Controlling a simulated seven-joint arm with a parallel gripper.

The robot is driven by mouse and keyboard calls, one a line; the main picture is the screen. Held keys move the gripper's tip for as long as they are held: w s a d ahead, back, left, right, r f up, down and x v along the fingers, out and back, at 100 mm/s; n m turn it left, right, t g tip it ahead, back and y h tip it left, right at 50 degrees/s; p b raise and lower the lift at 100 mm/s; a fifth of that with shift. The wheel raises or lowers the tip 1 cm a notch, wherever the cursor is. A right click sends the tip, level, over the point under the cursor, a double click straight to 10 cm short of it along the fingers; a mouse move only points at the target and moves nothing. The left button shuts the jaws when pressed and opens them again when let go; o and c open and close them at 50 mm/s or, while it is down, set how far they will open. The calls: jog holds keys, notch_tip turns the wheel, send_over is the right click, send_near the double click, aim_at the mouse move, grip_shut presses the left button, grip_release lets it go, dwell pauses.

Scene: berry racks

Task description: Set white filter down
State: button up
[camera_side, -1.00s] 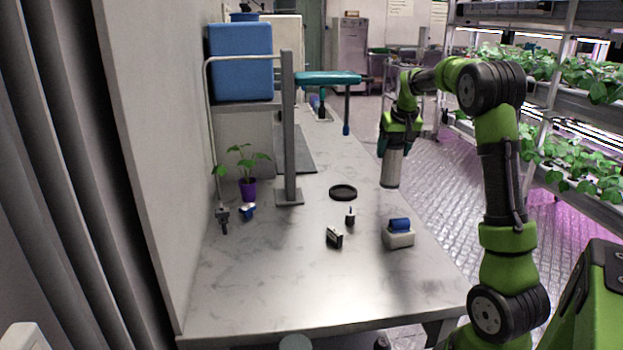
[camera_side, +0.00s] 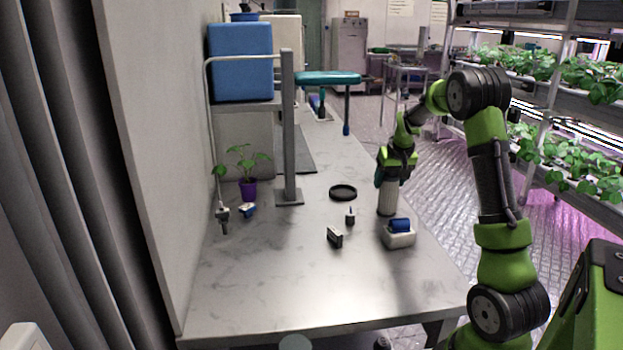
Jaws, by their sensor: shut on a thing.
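The white filter (camera_side: 387,198) is a pale upright cylinder at the right side of the bench, behind the white block with a blue top. My gripper (camera_side: 393,178) is shut on its upper part from above. The filter's bottom end is at or just above the bench top; I cannot tell whether it touches. The gripper's fingertips are small and hard to make out here.
The bench (camera_side: 270,280) is clear at the front. Near the filter are a white block with blue top (camera_side: 398,235), a black round dish (camera_side: 343,192), a small dark bottle (camera_side: 350,217) and a black clip-like item (camera_side: 335,237). A grey post (camera_side: 289,130) and potted plant (camera_side: 248,188) stand left.

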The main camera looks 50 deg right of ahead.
jog(key=o, duration=1.1)
jog(key=v, duration=1.2)
jog(key=a+r+n+t+y, duration=0.3)
jog(key=a, duration=2.1)
jog(key=s+a+f, duration=0.1)
jog(key=s+a, duration=0.2)
jog(key=a, duration=0.1)
jog(key=s+a+f+n+y, duration=0.1)
jog(key=s+a, duration=0.1)
jog(key=a, duration=0.2)
jog(key=s+a+f+n+t+y, duration=0.1)
jog(key=s+a+f, duration=0.1)
jog(key=s+a, duration=0.1)
jog(key=shift+s+a, duration=0.3)
jog(key=shift+a, duration=0.6)
